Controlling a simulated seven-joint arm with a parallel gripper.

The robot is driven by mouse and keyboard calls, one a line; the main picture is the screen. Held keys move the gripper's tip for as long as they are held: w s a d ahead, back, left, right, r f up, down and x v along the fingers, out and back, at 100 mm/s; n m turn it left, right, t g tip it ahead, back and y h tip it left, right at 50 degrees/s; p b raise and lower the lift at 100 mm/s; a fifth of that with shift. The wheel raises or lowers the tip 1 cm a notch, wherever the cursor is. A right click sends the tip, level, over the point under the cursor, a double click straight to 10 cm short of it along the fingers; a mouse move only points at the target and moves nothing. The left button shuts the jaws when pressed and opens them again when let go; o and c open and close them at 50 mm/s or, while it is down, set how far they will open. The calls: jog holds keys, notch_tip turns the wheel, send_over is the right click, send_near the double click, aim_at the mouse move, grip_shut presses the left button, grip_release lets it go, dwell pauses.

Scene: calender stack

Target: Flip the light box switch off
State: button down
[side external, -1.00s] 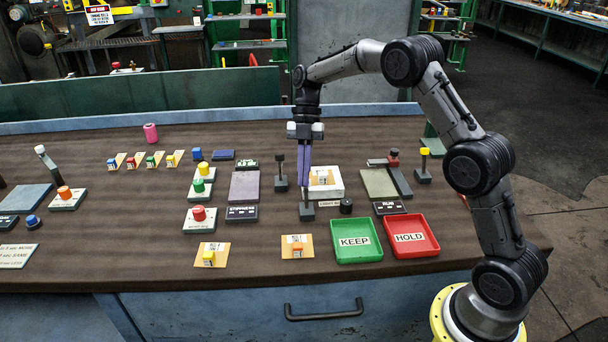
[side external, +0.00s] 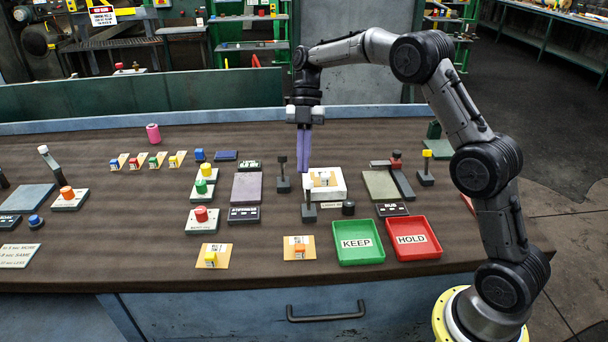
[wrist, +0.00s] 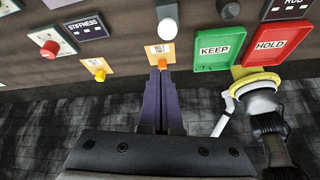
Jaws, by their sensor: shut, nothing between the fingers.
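The white light box (side external: 325,190) stands in the middle of the table, with a small yellow-marked item on its top. A switch (side external: 308,212) with a dark base and an upright-looking lever stands just left of its front corner. Its pale round tip (wrist: 168,29) shows in the wrist view. Which way the lever is thrown is hard to tell. My gripper (side external: 304,170) is shut and empty, its purple fingers pointing down just above the lever in the side view. Its fingertips (wrist: 162,70) also show in the wrist view. Contact with the lever cannot be seen clearly.
A second dark lever (side external: 282,175) stands to the left of the light box. A black knob (side external: 348,208) is at its front right. The green KEEP tray (side external: 358,256) and red HOLD tray (side external: 413,253) lie to the right. A tan card (side external: 299,240) with an orange block lies in front.

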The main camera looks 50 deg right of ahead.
jog(key=v, duration=0.5)
jog(key=shift+w+d+f, duration=0.1)
jog(key=shift+w+d, duration=0.35)
jog(key=shift+d, duration=0.05)
